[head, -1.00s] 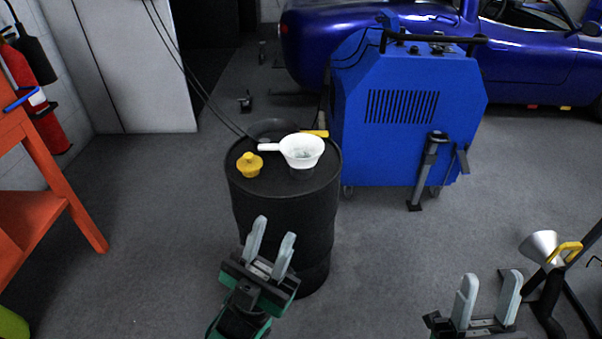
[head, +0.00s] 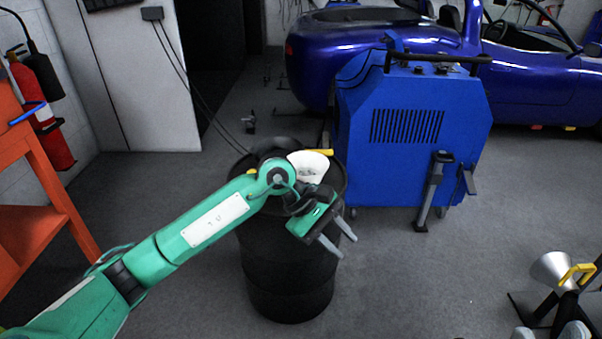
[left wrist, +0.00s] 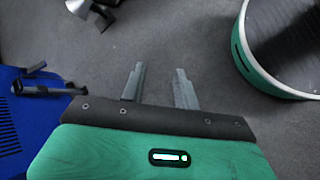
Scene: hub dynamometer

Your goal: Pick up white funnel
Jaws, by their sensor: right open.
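The white funnel (head: 308,164) rests on top of the black drum (head: 290,275) in the head view. My left wrist and forearm hide its handle and part of its body. My left gripper (head: 345,247) reaches past the funnel, in front of the drum's right side, fingers pointing down and right. It is open and empty; the left wrist view shows its two fingers (left wrist: 160,70) apart over bare floor, with no funnel in sight.
A yellow object (head: 320,152) lies behind the funnel on the drum. A blue machine (head: 410,140) stands close right of the drum. A metal funnel (head: 552,270) on a stand is at right. An orange shelf (head: 35,215) is at left. Floor between drum and stand is clear.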

